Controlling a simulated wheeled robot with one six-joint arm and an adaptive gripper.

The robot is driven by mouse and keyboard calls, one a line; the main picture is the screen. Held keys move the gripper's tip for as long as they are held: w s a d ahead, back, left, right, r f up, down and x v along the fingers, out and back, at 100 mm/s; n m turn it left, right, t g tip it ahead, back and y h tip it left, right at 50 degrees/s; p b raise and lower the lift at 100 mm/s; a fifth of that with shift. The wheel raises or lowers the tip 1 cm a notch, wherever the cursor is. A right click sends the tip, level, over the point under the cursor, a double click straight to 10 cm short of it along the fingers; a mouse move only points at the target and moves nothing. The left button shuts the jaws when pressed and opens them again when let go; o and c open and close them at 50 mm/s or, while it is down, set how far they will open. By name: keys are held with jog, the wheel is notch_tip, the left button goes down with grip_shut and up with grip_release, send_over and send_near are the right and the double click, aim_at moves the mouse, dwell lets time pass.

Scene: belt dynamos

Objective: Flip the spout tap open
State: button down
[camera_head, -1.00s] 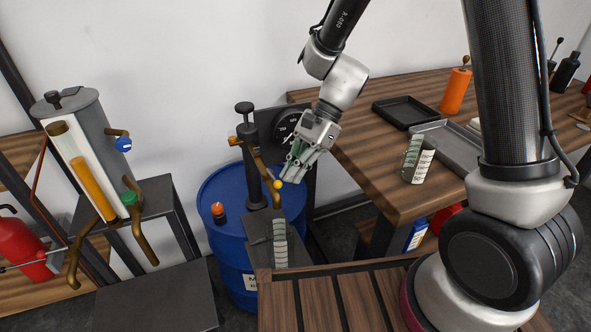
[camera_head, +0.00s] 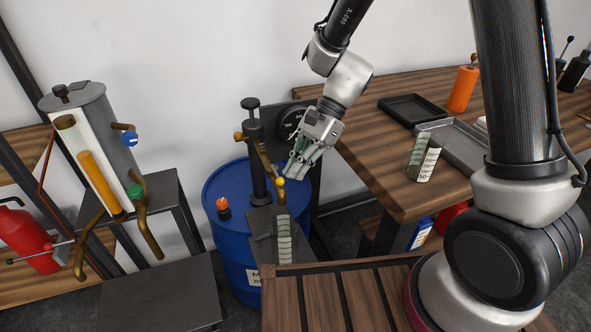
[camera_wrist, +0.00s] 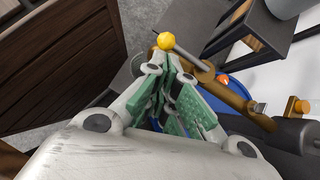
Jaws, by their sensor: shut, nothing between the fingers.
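A brass spout (camera_head: 262,158) slopes down from a black hand pump (camera_head: 258,165) on a blue drum. The spout's tap has a thin lever with a yellow ball (camera_head: 280,181) at its end. In the wrist view, the ball (camera_wrist: 166,41) appears just beyond my fingertips, and the lever (camera_wrist: 190,56) runs right to the brass spout (camera_wrist: 225,92). My gripper (camera_head: 292,172) has green-padded fingers, shut and empty, pointing down beside the ball. In the wrist view, the fingertips (camera_wrist: 168,64) lie close to the ball and spout. I cannot tell whether they touch.
A measuring jug (camera_head: 283,240) stands under the spout on a dark stand. The blue drum (camera_head: 223,240) carries an orange-capped item (camera_head: 222,208). A wooden bench (camera_head: 380,175) with trays lies right. A tank (camera_head: 110,135) with a sight tube stands left.

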jog(key=w+d+r+n, duration=0.1)
jog(key=w+d+r, duration=0.4)
jog(key=d+r, duration=0.35)
jog(key=s+d+r+n+t+h, duration=0.3)
jog(key=s+d, duration=0.5)
jog(key=d, duration=0.3)
jog(key=s+d+r+n+t+h, duration=0.3)
jog(key=s+d+r+n+t, duration=0.2)
jog(key=d, duration=0.7)
jog(key=s+r+n, duration=0.2)
jog(key=s+r, duration=0.1)
jog(key=shift+s+d+t, duration=0.2)
jog(key=shift+d+t, duration=0.05)
jog(key=shift+t, duration=0.15)
